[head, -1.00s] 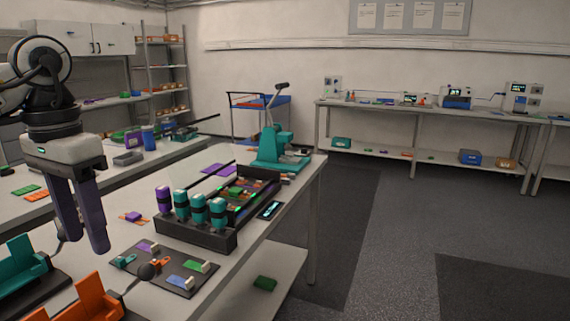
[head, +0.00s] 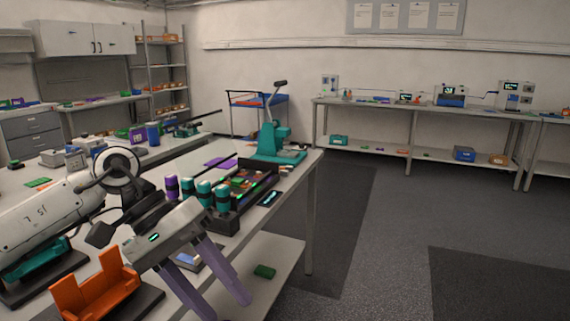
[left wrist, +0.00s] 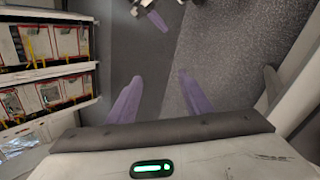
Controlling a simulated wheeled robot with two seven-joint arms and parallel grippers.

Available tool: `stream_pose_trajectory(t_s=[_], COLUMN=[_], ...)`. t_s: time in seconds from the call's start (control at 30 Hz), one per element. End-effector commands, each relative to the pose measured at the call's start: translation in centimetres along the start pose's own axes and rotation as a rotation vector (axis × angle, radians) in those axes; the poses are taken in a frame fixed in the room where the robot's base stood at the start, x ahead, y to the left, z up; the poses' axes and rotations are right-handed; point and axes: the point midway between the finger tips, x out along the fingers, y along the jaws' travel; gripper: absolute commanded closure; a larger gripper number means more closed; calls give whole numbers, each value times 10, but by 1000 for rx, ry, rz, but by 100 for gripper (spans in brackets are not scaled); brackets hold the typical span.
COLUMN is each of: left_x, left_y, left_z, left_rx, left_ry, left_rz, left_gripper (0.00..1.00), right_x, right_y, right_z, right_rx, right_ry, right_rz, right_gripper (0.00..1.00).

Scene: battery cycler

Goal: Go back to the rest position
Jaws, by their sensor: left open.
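My left gripper (head: 228,308) is at the lower middle of the head view, tilted down to the right at the near table's edge. Its two purple fingers are apart with nothing between them. In the left wrist view the open fingers (left wrist: 160,78) have dark floor beyond them. A purple finger-like part (left wrist: 158,20) beside black and white pieces shows at the top edge of the left wrist view. It looks like part of my right gripper, mostly cut off, and its opening cannot be told. My right arm does not show in the head view.
The near table holds an orange holder (head: 95,293), a black rack with teal and purple cylinders (head: 221,196) and a teal press (head: 270,140). The floor (head: 385,240) to the right is clear.

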Motion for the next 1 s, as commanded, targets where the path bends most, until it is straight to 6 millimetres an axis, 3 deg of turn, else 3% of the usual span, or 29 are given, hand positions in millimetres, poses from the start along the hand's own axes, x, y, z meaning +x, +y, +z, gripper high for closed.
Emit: stream_pose_trajectory(t_s=[0.03,0.13,0.3,0.4,0.47,0.57,0.7,0.73,0.87,1.0], left_x=[30,67,87,85,82,82,100,108,152,206], left_y=[18,62,116,127,124,100,30,11,-80,-167], left_z=[8,22,29,18,7,-16,-46,-50,-48,-16], left_rx=[-97,-350,-872,-1214,-1425,-1780,-2256,2163,1676,1213], left_ry=[-60,-188,-496,-724,-878,-1165,-1634,1608,1420,1232], left_rz=[119,369,755,951,1058,1219,1420,-1345,-1025,-789], left_gripper=[54,54,54,54,54,54,54,54,54,54], right_x=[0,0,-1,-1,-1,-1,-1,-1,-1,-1], right_y=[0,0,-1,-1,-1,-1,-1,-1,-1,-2], right_z=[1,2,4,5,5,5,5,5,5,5], right_rx=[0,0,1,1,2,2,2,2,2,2], right_ry=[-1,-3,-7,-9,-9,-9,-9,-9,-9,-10], right_rz=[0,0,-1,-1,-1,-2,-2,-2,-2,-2], right_gripper=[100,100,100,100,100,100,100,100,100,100])
